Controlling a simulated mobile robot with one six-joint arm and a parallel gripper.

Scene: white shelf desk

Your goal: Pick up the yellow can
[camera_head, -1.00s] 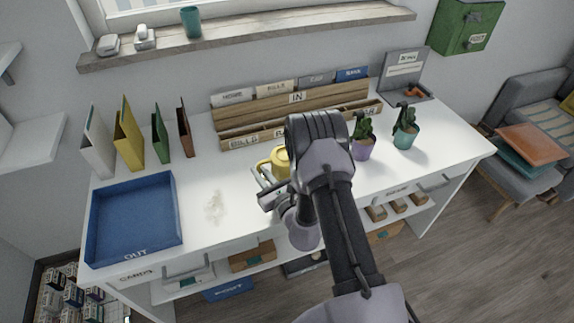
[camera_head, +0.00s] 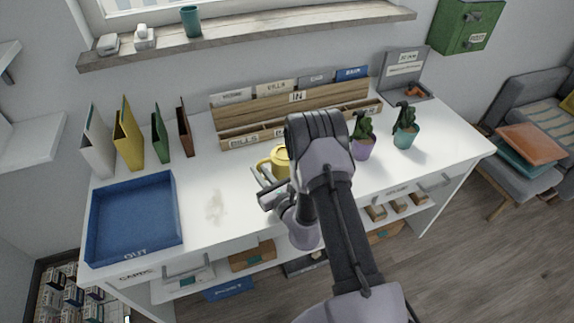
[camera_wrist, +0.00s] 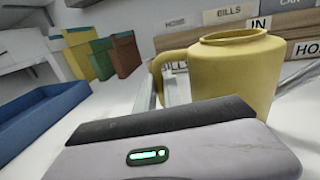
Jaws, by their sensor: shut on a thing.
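The yellow can (camera_head: 279,161) is on the white desk, in front of the wooden IN organizer. It looks like a round watering can with a handle on its left side. In the head view my arm hides its right part. In the wrist view the yellow can (camera_wrist: 235,85) is large and upright, just past the wrist housing. My gripper (camera_head: 266,180) is at the can's front left, with a grey finger beside it. In the wrist view the gripper (camera_wrist: 172,92) is shut on the can, though the contact is mostly hidden behind the housing.
A blue OUT tray (camera_head: 130,222) is at the desk's left, with several upright binders (camera_head: 128,135) behind it. The wooden organizer (camera_head: 295,112) stands behind the can. Potted cacti (camera_head: 363,144) stand to the right. The desk between tray and can is clear apart from a stain (camera_head: 215,207).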

